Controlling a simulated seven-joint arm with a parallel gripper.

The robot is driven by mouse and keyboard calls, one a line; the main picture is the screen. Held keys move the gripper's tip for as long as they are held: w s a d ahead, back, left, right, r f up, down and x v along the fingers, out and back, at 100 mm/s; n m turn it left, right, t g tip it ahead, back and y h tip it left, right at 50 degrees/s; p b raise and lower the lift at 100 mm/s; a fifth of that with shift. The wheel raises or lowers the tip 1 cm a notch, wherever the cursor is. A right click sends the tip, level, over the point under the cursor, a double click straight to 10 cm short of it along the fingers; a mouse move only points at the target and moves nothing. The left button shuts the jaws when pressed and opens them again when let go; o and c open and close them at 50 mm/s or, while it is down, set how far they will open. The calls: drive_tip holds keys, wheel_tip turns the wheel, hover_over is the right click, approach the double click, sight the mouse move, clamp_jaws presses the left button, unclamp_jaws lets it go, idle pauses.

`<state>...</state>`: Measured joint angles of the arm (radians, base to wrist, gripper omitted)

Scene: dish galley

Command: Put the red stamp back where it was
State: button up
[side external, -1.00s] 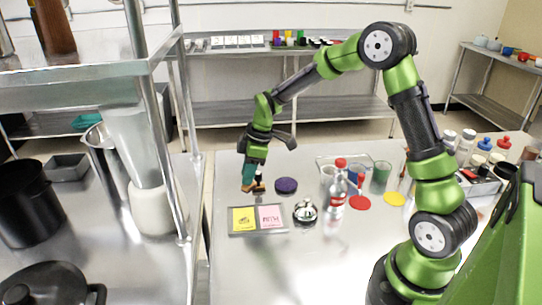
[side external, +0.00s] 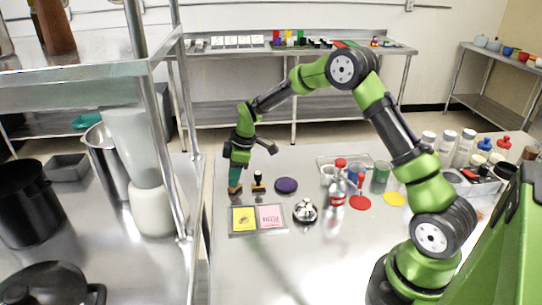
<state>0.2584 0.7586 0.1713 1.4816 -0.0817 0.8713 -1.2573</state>
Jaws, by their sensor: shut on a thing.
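My gripper (side external: 235,180) is at the left of the work table, its teal fingers pointing down. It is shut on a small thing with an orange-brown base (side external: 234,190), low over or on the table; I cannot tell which. The fingers hide its upper part, so its handle colour does not show. A dark-handled stamp with a wooden base (side external: 258,184) stands upright just right of my gripper, apart from it. A small red upright thing (side external: 360,182), possibly a red stamp handle, shows at the red round pad (side external: 360,202).
A tray with a yellow card (side external: 243,219) and a pink card (side external: 271,216) lies in front. A purple round pad (side external: 286,185), a bell (side external: 305,211), a red-capped bottle (side external: 337,188) and a yellow round pad (side external: 394,199) stand to the right. A shelf post (side external: 168,165) rises at left.

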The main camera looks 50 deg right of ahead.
drive_tip(key=shift+f, duration=0.15)
drive_tip(key=o, duration=0.8)
drive_tip(key=shift+o, duration=0.2)
drive_tip(key=v, duration=1.2)
drive_tip(key=s+a+r+m+t, duration=0.1)
drive_tip(key=s+a+r+m, duration=0.25)
drive_tip(key=s+r, duration=0.3)
drive_tip(key=s+a+r+m+t, duration=0.1)
drive_tip(key=s+m, duration=0.3)
drive_tip(key=s, duration=0.6)
drive_tip(key=s+a+r+m+t, duration=0.2)
drive_tip(key=s+a+m+t, duration=0.1)
drive_tip(key=s, duration=0.7)
drive_tip(key=shift+s+a+r+m, duration=0.2)
drive_tip(key=shift+a+m, duration=0.45)
drive_tip(key=shift+m, duration=0.6)
